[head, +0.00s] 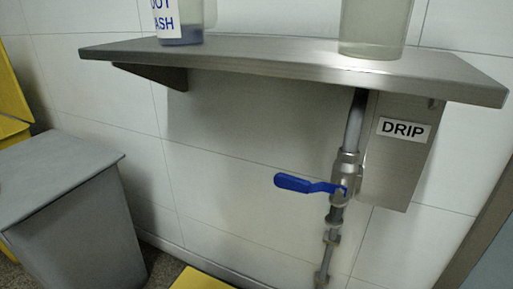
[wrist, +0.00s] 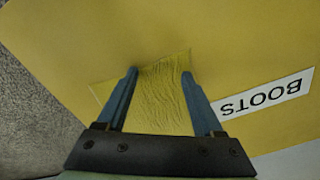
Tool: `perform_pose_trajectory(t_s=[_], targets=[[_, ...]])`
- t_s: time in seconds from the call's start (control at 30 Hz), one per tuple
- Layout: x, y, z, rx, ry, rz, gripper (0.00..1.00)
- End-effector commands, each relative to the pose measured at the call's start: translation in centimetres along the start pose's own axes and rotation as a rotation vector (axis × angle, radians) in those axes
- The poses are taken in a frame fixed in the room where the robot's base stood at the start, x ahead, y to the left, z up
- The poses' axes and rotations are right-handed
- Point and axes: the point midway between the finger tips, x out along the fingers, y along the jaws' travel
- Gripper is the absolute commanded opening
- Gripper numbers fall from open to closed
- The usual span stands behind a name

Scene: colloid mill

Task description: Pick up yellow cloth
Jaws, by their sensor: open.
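The yellow cloth (wrist: 160,97) lies creased and flat on a yellow surface in the wrist view. My gripper (wrist: 159,76) is open, with one blue finger on each side of the cloth's middle part. A corner of the cloth shows to the left of the left finger. I cannot tell whether the fingers touch the cloth. The gripper and the cloth are not seen in the head view.
The yellow surface (wrist: 225,50) bears a white BOOTS label (wrist: 268,95) right of my gripper. In the head view, a steel shelf (head: 260,58) holds two containers. Below it are a blue-handled valve (head: 295,183) and a DRIP panel (head: 400,165). A grey box (head: 75,215) stands left.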

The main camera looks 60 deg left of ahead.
Motion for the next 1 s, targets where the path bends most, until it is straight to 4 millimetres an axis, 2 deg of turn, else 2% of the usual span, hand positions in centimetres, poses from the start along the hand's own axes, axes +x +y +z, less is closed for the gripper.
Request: perform_pose_trajectory(t_s=[0.07,0.7,1.0], targets=[[0.04,0.03,0.05,0.000,-0.001,0.001,0.59],[0.07,0.05,0.08,0.000,-0.002,0.001,0.02],[0.07,0.06,0.08,0.000,-0.002,0.001,0.00]])
